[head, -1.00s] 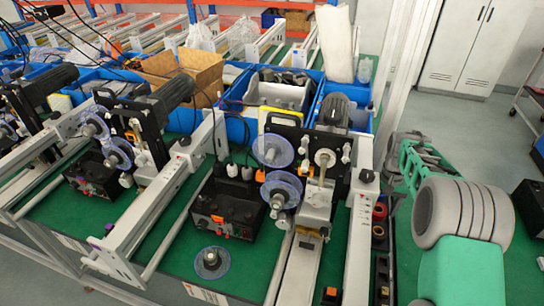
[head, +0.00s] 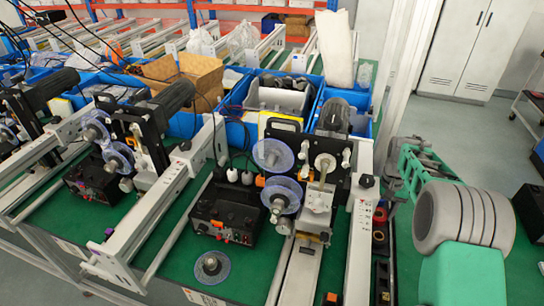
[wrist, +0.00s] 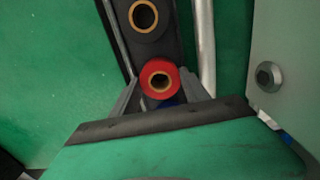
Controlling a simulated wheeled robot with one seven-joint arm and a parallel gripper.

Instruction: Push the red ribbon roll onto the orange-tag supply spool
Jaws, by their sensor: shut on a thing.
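The red ribbon roll (wrist: 160,80) has a tan core and sits between my fingertips in the wrist view. My gripper (wrist: 161,88) is shut on it, one grey finger on each side. The red roll also shows in the head view (head: 380,214), in the dark tray beside the near machine. It seems to be still at the tray. In the head view, the near machine has an upper clear blue disc (head: 272,154) and a lower one (head: 282,193). An orange tag (head: 331,298) lies at its front; I cannot tell which disc is the supply spool.
A black roll (wrist: 143,15) lies ahead of the red one in the tray. A metal rail (wrist: 204,45) runs close on the right. A loose disc (head: 212,267) lies on the green bench. A similar machine stands left; blue bins (head: 240,134) stand behind.

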